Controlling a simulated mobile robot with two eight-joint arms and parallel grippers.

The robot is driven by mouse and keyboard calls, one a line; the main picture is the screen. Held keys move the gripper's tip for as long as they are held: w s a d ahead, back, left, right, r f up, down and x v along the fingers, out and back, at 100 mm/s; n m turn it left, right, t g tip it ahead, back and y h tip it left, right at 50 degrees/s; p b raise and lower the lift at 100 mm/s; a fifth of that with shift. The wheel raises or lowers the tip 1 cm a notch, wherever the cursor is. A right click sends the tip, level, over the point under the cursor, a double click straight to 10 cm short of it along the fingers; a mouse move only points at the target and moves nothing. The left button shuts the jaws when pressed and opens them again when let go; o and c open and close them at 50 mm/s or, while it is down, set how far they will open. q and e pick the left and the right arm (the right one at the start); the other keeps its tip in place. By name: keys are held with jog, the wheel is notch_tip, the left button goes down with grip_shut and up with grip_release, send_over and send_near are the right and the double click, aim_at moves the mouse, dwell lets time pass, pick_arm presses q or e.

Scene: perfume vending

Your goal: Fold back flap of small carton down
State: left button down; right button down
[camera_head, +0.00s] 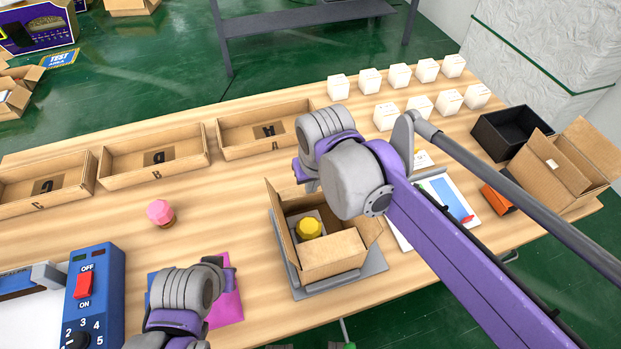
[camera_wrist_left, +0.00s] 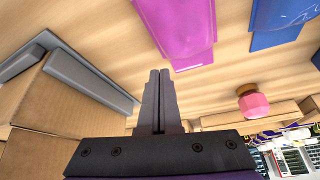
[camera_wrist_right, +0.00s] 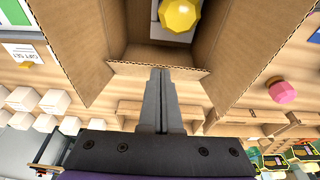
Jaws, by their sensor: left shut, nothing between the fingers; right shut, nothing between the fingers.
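The small open carton (camera_head: 334,262) stands on a grey holder (camera_head: 372,270) near the table's front edge. A yellow faceted bottle (camera_head: 309,229) sits inside it. My right gripper is over the carton's back side; its fingers are hidden behind my arm in the head view. In the right wrist view my right gripper (camera_wrist_right: 160,72) is shut and empty, its tips overlapping the back flap (camera_wrist_right: 125,70); contact cannot be told. The side flaps stand open. My left gripper (camera_wrist_left: 159,72) is shut and empty, left of the carton; the carton's side (camera_wrist_left: 50,105) shows in its view.
A pink bottle (camera_head: 160,213) and a magenta packet (camera_head: 228,308) lie left of the carton. Three shallow trays (camera_head: 152,158) line the back. White boxes (camera_head: 386,115), a black bin (camera_head: 507,130) and a larger open carton (camera_head: 560,165) stand at the right. A blue switch box (camera_head: 93,300) is front left.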

pick_arm(q)
jog(key=shift+f, duration=0.1)
pick_arm(e)
jog(key=shift+s+d+f+t+y, duration=0.15)
jog(key=shift+s+f+t+y, duration=0.2)
jog(key=shift+f+t, duration=0.3)
jog(key=shift+s+d+f+t+y, duration=0.1)
jog(key=shift+s+f+t, duration=0.35)
jog(key=shift+t, duration=0.45)
jog(key=shift+s+d+f+t+y, duration=0.2)
jog(key=shift+s+f+t, duration=0.25)
jog(key=shift+t, duration=0.3)
jog(key=shift+f, duration=0.15)
jog(key=shift+w, duration=0.1)
